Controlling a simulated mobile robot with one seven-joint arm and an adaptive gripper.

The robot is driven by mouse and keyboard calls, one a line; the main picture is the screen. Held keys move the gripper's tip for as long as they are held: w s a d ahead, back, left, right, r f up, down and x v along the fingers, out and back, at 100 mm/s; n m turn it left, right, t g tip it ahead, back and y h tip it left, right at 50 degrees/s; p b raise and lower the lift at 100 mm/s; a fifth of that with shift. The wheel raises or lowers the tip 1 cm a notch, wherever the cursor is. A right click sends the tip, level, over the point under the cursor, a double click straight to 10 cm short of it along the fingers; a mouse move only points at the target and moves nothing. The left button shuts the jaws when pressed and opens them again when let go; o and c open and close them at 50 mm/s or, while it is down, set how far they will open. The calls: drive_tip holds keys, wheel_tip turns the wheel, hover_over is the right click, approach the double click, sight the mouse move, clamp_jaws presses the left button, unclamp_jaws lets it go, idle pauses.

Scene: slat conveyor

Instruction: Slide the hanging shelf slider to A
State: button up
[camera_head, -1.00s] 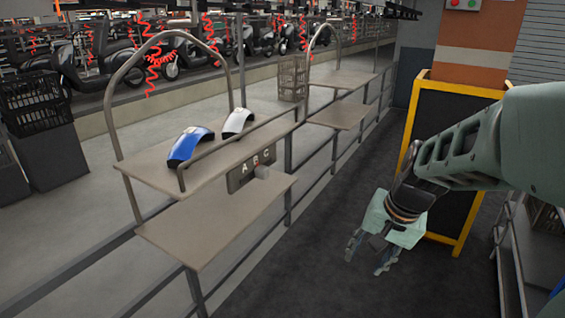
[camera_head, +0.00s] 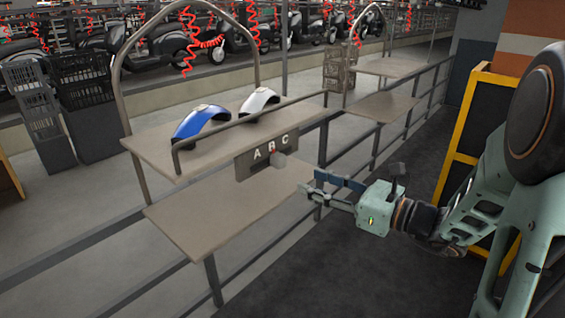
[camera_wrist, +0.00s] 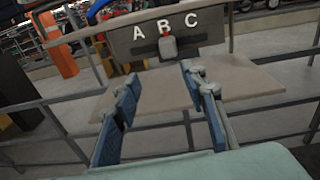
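The hanging shelf slider is a grey knob (camera_head: 278,159) on a dark panel (camera_head: 245,167) lettered A, B and C, hung at the front edge of the upper shelf. In the wrist view the knob (camera_wrist: 168,47) sits in its slot below B, with a small red mark above it. My gripper (camera_head: 309,182) is to the right of the panel and a little lower, pointing toward it, apart from the knob. In the wrist view its two blue fingers (camera_wrist: 163,88) are spread with nothing between them, and the knob shows beyond them.
A lower shelf (camera_head: 215,215) extends below the panel. A blue fender (camera_head: 200,122) and a white fender (camera_head: 259,101) lie on the upper shelf (camera_head: 150,145), behind a rail. A metal railing (camera_head: 323,150) runs alongside. A yellow-framed board (camera_head: 460,130) stands at the right.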

sight(283, 162)
drive_tip(key=shift+m+t, duration=0.5)
drive_tip(key=x, duration=0.7)
drive_tip(key=w+x, duration=0.1)
drive_tip(key=x, duration=0.2)
drive_tip(key=shift+w+d+r+p, duration=0.1)
drive_tip(key=shift+w+r+p, duration=0.15)
drive_tip(key=shift+r+p, duration=0.15)
clamp_jaws()
